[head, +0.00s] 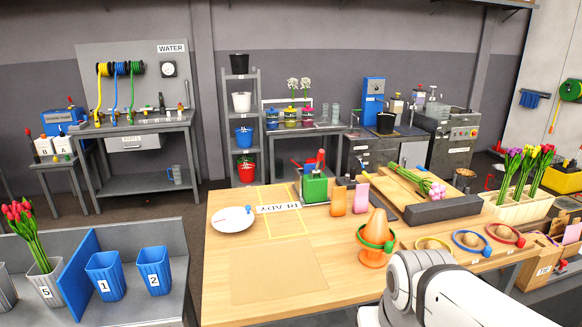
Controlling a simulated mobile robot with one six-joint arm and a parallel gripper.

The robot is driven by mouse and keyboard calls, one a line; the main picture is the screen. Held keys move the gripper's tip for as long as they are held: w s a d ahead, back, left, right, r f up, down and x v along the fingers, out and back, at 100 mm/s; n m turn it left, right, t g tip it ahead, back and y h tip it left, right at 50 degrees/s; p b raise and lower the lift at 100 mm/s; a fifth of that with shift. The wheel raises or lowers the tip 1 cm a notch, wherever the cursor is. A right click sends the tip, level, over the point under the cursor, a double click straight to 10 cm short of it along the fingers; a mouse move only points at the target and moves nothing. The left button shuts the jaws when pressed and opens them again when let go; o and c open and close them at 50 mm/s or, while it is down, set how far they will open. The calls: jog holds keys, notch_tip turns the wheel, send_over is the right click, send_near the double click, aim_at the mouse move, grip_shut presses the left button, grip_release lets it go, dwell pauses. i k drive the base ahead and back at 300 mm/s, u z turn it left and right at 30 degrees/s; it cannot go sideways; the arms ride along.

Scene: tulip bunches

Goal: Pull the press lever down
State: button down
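A small green device (314,188) stands at the back edge of the wooden table, with a red lever (320,160) standing up from its top. It looks like the press, though its details are too small to be sure. The lever looks raised, near upright. My white arm reaches in from the lower right over the table's front edge. My gripper is not in view, so its state and its place relative to the lever are hidden.
The wooden table (225,270) holds a white plate (232,222), an orange cone (375,235) with a green ring, orange and pink packets, and pink tulips (432,187) on a board. Several colored rings lie at the right. The table's front left is clear.

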aim_at(321, 154)
jog(key=i, duration=1)
jog(key=u, duration=0.05)
